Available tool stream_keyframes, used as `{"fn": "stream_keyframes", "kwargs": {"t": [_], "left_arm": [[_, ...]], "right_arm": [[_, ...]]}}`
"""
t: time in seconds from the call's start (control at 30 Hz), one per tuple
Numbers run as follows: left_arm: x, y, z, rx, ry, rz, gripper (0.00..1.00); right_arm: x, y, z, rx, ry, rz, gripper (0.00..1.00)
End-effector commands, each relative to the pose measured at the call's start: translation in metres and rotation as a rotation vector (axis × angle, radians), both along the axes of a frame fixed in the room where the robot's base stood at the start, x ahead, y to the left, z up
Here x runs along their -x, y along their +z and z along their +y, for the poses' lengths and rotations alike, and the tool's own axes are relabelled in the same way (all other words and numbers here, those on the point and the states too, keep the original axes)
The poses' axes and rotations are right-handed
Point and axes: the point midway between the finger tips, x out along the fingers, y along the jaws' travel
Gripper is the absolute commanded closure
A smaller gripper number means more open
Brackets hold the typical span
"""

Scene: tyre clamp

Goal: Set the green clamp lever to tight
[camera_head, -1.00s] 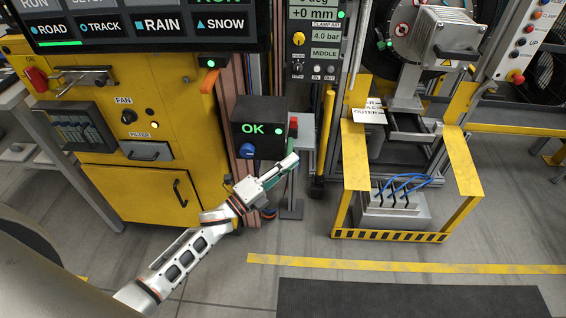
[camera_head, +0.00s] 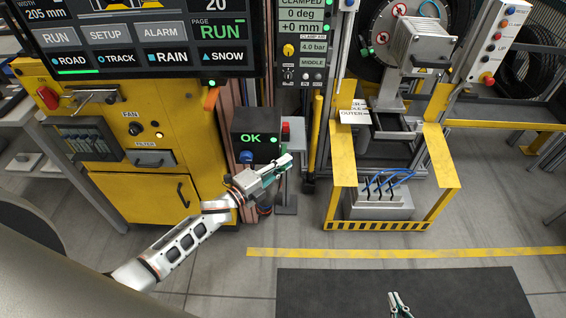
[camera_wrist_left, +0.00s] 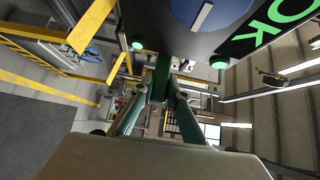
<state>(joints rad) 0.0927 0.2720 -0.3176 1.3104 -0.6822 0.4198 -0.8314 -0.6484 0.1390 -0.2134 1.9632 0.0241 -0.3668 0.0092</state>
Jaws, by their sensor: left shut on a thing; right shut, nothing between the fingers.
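The dark green clamp lever (camera_wrist_left: 160,80) shows in the left wrist view as an upright bar at the underside of the black OK box (camera_head: 255,125). My left gripper (camera_head: 280,165) is shut on the lever, just below and right of the box in the head view. Its two fingers (camera_wrist_left: 158,100) close on the bar from both sides in the wrist view. The fingers hide much of the lever in the head view, and I cannot read its setting there. My right gripper (camera_head: 399,303) is shut and empty at the bottom edge, over the dark mat.
The box has a blue knob (camera_head: 246,157) and a green lamp. A red button (camera_head: 286,131) is beside it. A yellow cabinet (camera_head: 150,150) stands left. A yellow-framed machine (camera_head: 433,165) stands right. A display above reads CLAMPED. Floor in front is clear around the mat (camera_head: 450,288).

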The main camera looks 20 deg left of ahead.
Motion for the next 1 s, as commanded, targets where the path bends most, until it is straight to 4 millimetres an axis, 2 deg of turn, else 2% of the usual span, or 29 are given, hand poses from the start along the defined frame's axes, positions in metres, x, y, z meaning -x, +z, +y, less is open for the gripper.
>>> {"fn": "stream_keyframes", "kwargs": {"t": [0.27,0.3,0.37,0.77,0.87,1.0], "left_arm": [[0.0,-0.001,0.0,0.0,0.0,0.001,1.0],[0.0,-0.001,0.0,0.0,0.0,0.001,0.81],[0.0,-0.001,0.0,0.0,0.0,0.001,0.68],[0.003,-0.001,0.002,-0.001,0.0,0.0,0.68],[0.013,-0.001,0.008,-0.002,0.0,0.001,0.68],[0.036,-0.001,0.02,-0.002,0.0,0.002,0.68]], "right_arm": [[0.0,-0.001,0.0,0.001,0.0,0.002,1.0],[0.0,-0.001,0.0,0.002,0.0,0.003,1.0],[0.001,-0.001,-0.001,0.002,-0.001,0.002,1.0],[0.001,-0.002,-0.002,0.006,0.0,0.004,1.0],[0.001,-0.002,-0.002,0.004,0.0,0.004,1.0],[0.001,-0.002,-0.001,0.003,0.0,0.003,1.0]]}}
